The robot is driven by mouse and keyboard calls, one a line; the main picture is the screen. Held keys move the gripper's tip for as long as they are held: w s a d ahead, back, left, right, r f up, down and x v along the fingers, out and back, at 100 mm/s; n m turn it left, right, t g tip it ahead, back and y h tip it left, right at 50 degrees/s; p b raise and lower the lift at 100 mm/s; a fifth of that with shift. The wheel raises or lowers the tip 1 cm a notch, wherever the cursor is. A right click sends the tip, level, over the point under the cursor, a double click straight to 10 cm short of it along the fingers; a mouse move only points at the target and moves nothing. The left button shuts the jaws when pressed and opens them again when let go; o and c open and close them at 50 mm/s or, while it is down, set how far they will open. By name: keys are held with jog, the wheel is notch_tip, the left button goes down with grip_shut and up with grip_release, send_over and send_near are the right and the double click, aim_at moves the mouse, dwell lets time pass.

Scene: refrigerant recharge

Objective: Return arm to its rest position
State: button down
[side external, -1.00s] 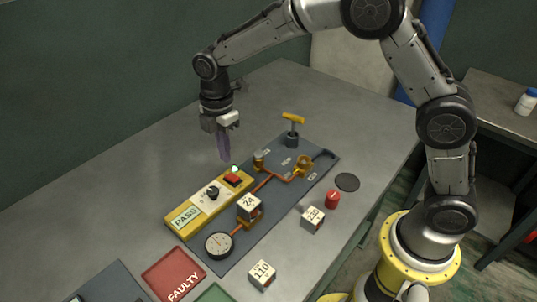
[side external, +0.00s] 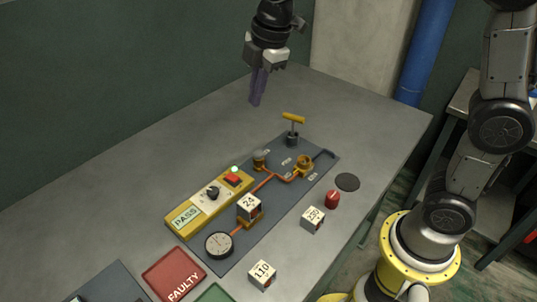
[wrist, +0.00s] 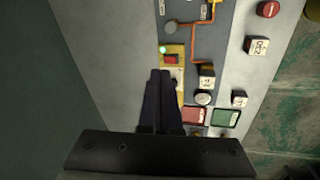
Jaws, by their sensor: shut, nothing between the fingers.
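My gripper (side external: 257,88) hangs in the air above the far part of the table (side external: 130,155), well clear of everything on it. Its fingers point down, are together and hold nothing. In the wrist view my gripper (wrist: 160,74) also shows its fingers side by side, with the yellow panel (wrist: 173,52) far below.
A dark board carries the yellow PASS panel (side external: 185,217), a cube marked 24 (side external: 249,205), a round gauge (side external: 219,244) and a yellow T-handle (side external: 293,118). Loose cubes marked 230 (side external: 312,219) and 110 (side external: 263,274), a red cap (side external: 332,200) and a red FAULTY mat (side external: 172,270) lie nearby.

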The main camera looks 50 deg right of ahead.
jog(key=s+d+r+m+t, duration=0.1)
jog(key=s+d+r+m, duration=0.2)
jog(key=s, duration=0.5)
jog(key=s+d+r+m+t, duration=0.2)
jog(key=s+d+m, duration=0.15)
jog(key=s, duration=0.45)
jog(key=s+f+m, duration=0.7)
jog(key=s+m, duration=0.1)
jog(key=m, duration=0.1)
jog(key=shift+d, duration=0.25)
jog(key=shift+m, duration=0.25)
